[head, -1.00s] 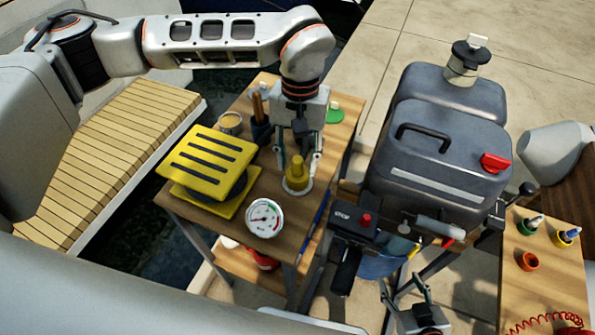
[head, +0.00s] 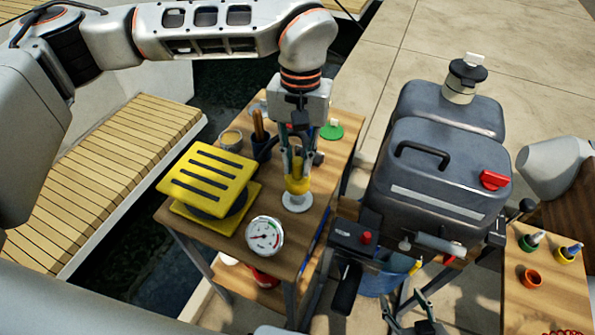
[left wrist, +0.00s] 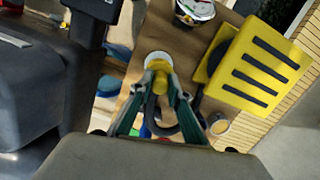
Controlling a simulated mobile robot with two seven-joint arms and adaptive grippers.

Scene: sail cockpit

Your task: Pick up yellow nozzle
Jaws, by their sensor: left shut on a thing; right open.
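The yellow nozzle (head: 297,185) is upright between the fingers of my left gripper (head: 298,166), which is shut on it. A round white base (head: 297,204) lies on the wooden table directly below, with a pale stem showing between it and the nozzle. I cannot tell whether the nozzle is fully clear of the stem. In the left wrist view the nozzle (left wrist: 160,80) is between the fingertips, over the pale base (left wrist: 158,60). My right gripper (head: 422,310) is open and empty at the lower edge of the head view.
A yellow slotted block (head: 208,178) and a round gauge (head: 265,236) are on the wooden table (head: 325,185). A dark blue holder (head: 262,146) and an open can (head: 231,139) stand behind. A grey outboard motor (head: 440,160) is at the right, beside a smaller table (head: 535,300).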

